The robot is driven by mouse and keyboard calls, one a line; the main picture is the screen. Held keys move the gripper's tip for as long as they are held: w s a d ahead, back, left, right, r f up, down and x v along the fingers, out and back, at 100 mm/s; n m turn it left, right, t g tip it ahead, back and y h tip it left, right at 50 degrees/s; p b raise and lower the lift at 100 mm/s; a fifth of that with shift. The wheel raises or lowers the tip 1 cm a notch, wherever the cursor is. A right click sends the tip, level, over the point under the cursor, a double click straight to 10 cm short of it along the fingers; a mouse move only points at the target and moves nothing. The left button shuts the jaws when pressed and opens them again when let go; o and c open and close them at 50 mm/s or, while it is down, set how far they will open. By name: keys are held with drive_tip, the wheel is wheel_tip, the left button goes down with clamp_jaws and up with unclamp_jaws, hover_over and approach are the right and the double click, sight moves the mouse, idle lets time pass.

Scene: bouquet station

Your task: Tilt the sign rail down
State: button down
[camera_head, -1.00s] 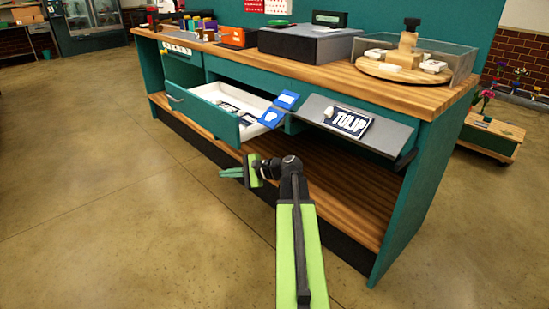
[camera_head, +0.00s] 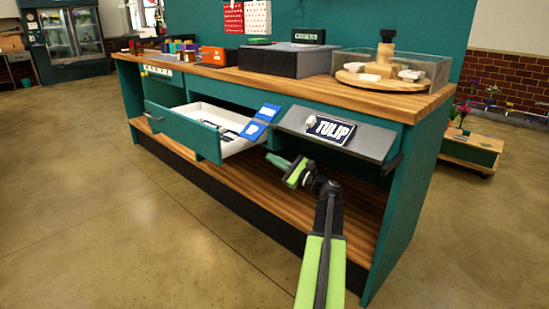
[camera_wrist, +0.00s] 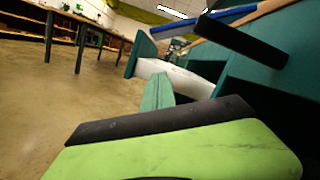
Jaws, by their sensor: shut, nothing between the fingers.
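The sign rail (camera_head: 368,146) is a grey slanted panel under the right part of the counter top. It slopes down toward the front. A dark sign reading TULIP (camera_head: 331,129) with a small white piece at its left end lies on it. My gripper (camera_head: 272,158) is shut and empty, with its green fingers pointing left. In the head view it is just below the rail's lower left corner, right of the open drawer; contact with the rail cannot be told. The wrist view shows the shut fingers (camera_wrist: 158,93) pointing toward the white side of the drawer (camera_wrist: 178,76).
The wooden lower shelf (camera_head: 255,188) is bare. The counter top (camera_head: 225,73) carries a grey box and a round wooden turntable. The floor in front is clear.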

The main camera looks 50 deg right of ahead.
drive_tip(key=w+a+r+p, duration=0.2)
drive_tip(key=w+r+p, duration=0.2)
drive_tip(key=w, duration=0.2)
drive_tip(key=shift+w+a+r, duration=0.15)
drive_tip(key=shift+a+r, duration=0.15)
drive_tip(key=shift+r, duration=0.05)
drive_tip(key=shift+w+a, duration=0.1)
